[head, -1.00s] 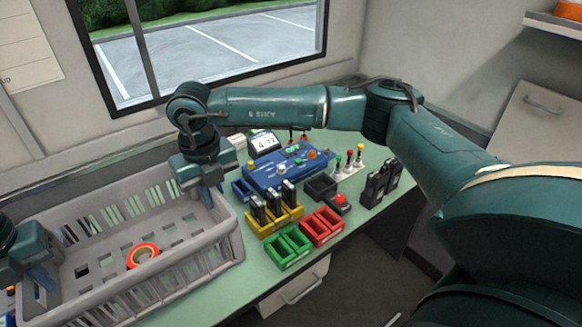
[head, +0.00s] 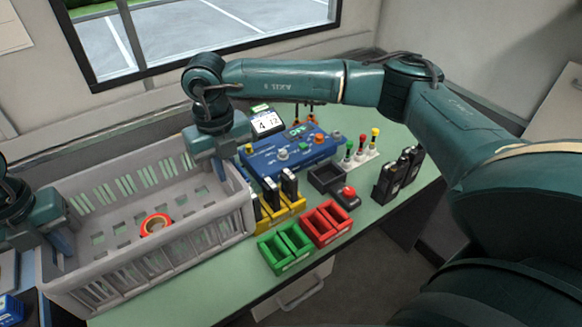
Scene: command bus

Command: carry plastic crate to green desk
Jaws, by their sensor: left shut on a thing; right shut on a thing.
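The grey plastic crate (head: 180,257) is at the left of the head view, over the left part of the green desk (head: 373,210). I cannot tell whether its bottom touches the desk. A roll of red-orange tape (head: 156,225) lies inside it. My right gripper (head: 222,165) is shut on the crate's right end wall. My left gripper (head: 45,240) is shut on the crate's left end, near the picture's left edge. The fingertips of both are partly hidden by the crate walls.
Close right of the crate are a yellow holder (head: 283,212) with black radios, green bins (head: 286,247), red bins (head: 326,224) and a blue console (head: 290,155). Black radios (head: 398,175) stand at the desk's right. Bare desk shows along the front edge.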

